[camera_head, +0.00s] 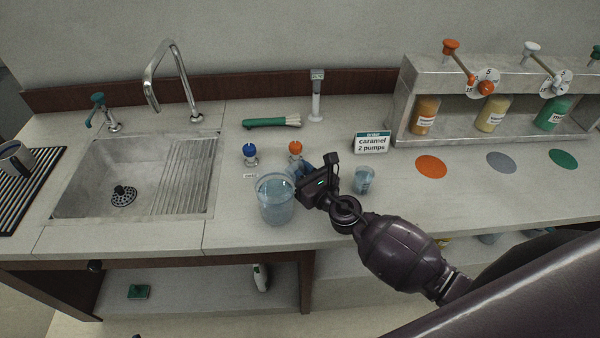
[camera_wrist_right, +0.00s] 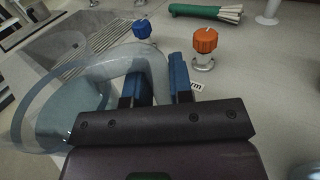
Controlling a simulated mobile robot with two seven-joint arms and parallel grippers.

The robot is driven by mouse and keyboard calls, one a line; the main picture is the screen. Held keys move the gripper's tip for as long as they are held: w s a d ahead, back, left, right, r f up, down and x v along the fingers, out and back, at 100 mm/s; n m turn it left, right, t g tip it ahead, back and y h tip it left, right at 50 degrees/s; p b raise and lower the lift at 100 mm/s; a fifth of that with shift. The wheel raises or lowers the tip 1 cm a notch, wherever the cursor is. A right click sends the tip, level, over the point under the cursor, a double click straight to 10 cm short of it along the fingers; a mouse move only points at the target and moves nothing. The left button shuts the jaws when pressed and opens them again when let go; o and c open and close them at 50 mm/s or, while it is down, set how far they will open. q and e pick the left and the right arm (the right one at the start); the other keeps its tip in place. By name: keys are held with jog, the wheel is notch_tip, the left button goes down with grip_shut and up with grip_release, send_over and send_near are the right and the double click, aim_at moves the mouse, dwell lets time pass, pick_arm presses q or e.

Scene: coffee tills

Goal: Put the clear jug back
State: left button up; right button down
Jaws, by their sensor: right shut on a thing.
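The clear jug (camera_head: 275,205) is at the counter's front edge, right of the sink, and looks upright. It has a bluish tint inside. I cannot tell whether its base touches the counter. My right gripper (camera_head: 298,187) is at the jug's right side, shut on its handle. In the right wrist view the clear jug (camera_wrist_right: 62,105) fills the left side, and its curved handle passes between the blue fingertips of the right gripper (camera_wrist_right: 160,78). The gripper body hides part of the jug there. My left gripper is out of view.
A blue-knobbed tap (camera_head: 250,153) and an orange-knobbed tap (camera_head: 295,150) stand behind the jug. A small clear cup (camera_head: 364,181) stands right of my gripper. A caramel sign (camera_head: 372,142) stands behind the cup. The sink (camera_head: 75,205) is left. Orange, grey and green discs mark the right counter.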

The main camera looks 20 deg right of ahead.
dwell(0.3)
jog(key=c, duration=1)
grip_release()
jog(key=shift+f, duration=0.1)
jog(key=shift+s+d, duration=0.1)
jog(key=shift+s, duration=0.25)
jog(key=b+v, duration=0.1)
jog(key=v, duration=0.9)
jog(key=shift+s+d+b, duration=0.25)
jog(key=shift+s+b, duration=0.15)
jog(key=shift+s, duration=0.2)
jog(key=shift+r, duration=0.3)
